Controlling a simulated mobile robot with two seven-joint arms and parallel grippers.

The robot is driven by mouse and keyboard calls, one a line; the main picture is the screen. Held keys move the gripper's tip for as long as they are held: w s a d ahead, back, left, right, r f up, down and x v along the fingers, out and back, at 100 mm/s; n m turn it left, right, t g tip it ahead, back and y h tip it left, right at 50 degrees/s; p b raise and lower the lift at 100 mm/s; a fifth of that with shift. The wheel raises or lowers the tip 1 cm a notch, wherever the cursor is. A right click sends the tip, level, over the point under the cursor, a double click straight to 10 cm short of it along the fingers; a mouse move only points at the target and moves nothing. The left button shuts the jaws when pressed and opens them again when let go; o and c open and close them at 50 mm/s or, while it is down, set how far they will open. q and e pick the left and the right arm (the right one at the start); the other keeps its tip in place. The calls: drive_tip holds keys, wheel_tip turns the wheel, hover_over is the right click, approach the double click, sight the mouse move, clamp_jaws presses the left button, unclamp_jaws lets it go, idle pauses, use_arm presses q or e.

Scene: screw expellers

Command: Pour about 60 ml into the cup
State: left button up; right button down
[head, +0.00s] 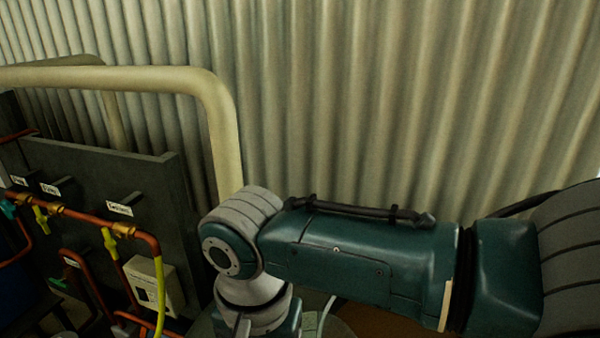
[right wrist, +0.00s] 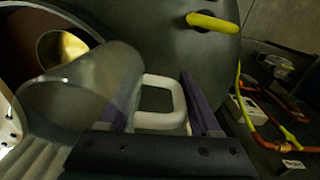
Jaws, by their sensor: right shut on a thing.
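In the right wrist view my right gripper (right wrist: 160,92) has its two purple fingers on either side of a pale loop-shaped handle (right wrist: 160,82) and is shut on it. A grey, see-through cylindrical vessel (right wrist: 70,95) lies tilted left of the fingers. The handle seems to belong to it, but the join is hidden. Behind the vessel is a round opening with a yellowish inside (right wrist: 72,45); I cannot tell whether it is the cup. In the head view my right arm crosses the lower right and its gripper is below the frame. My left gripper is not in view.
A large grey rounded body (right wrist: 185,50) with a yellow lever (right wrist: 212,22) stands close beyond the fingers. In the head view, a dark panel (head: 100,180) with copper pipes (head: 85,220) and yellow valves stands at left. A corrugated wall (head: 400,100) closes the back.

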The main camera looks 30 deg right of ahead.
drive_tip(key=s+f, duration=0.1)
drive_tip(key=f, duration=0.1)
drive_tip(key=s+f, duration=0.2)
drive_tip(key=shift+s+f, duration=0.2)
drive_tip(key=shift+s, duration=0.1)
drive_tip(key=shift+d+r, duration=0.1)
